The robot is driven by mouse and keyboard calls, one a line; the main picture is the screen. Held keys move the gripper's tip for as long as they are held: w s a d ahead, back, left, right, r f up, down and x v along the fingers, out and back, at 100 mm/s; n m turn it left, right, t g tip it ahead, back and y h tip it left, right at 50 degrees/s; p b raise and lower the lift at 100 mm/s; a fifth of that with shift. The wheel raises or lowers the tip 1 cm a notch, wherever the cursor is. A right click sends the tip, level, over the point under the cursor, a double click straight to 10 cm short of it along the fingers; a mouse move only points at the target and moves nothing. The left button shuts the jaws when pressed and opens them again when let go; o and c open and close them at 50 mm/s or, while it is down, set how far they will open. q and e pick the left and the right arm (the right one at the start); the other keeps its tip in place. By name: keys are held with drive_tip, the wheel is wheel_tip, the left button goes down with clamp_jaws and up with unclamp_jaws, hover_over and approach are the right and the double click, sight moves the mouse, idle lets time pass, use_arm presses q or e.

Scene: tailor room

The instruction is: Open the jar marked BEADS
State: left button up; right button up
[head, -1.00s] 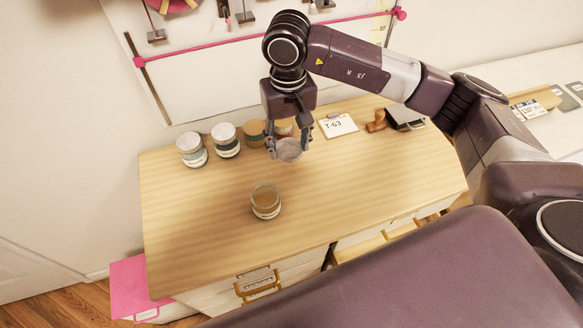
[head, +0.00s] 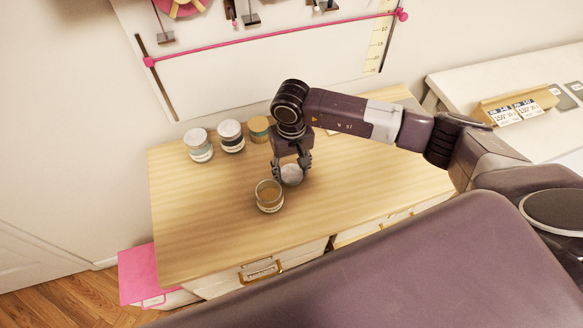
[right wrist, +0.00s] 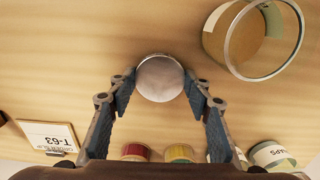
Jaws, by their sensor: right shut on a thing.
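An open glass jar (head: 269,197) stands upright on the wooden worktop (head: 215,228); its label is too small to read. Its open mouth also shows at the upper right of the right wrist view (right wrist: 232,42). My right gripper (head: 291,176) is shut on a round silver lid (head: 292,174), low over the worktop just right of and behind the jar. In the right wrist view the lid (right wrist: 160,78) sits between the fingertips, apart from the jar. I cannot tell whether the lid touches the wood. My left gripper is not in view.
A T-63 card (right wrist: 48,136) lies at the lower left of the right wrist view. The worktop's front and right are clear.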

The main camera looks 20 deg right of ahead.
sight(291, 174)
drive_tip(key=shift+f, duration=0.2)
drive_tip(key=o, duration=1.3)
drive_tip(key=shift+r, duration=0.1)
drive_tip(key=shift+r, duration=0.2)
wheel_tip(291, 174, up, 12)
drive_tip(key=b, duration=0.4)
drive_tip(key=shift+b, duration=0.35)
drive_tip(key=shift+f, duration=0.1)
